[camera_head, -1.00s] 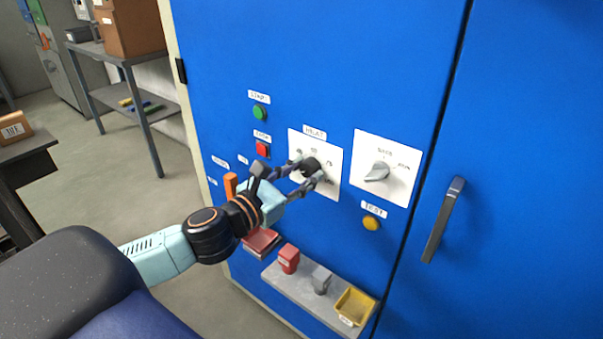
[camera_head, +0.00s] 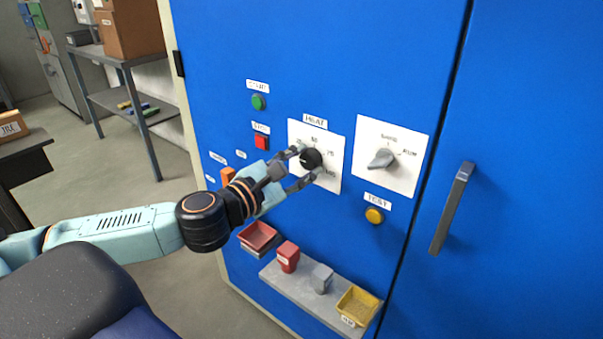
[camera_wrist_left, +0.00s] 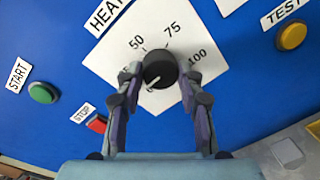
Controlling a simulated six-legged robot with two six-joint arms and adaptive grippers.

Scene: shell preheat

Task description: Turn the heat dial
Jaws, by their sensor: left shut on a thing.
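The heat dial (camera_head: 311,158) is a round black knob on a white plate labelled HEAT (camera_head: 328,180), on the front of the blue cabinet. In the left wrist view the dial (camera_wrist_left: 160,68) shows a white pointer line toward the lower left, near the low end of the scale; 50, 75 and 100 are readable. My left gripper (camera_head: 308,164) reaches in from the left and is shut on the dial, one finger on each side; the fingers also flank it in the left wrist view (camera_wrist_left: 160,82). My right gripper is not in view.
A grey selector switch (camera_head: 382,159) sits right of the heat plate. A green START button (camera_head: 258,102), red STOP button (camera_head: 262,143) and yellow TEST button (camera_head: 374,216) are nearby. Below, a ledge holds a yellow bin (camera_head: 357,306). A door handle (camera_head: 452,208) is at right.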

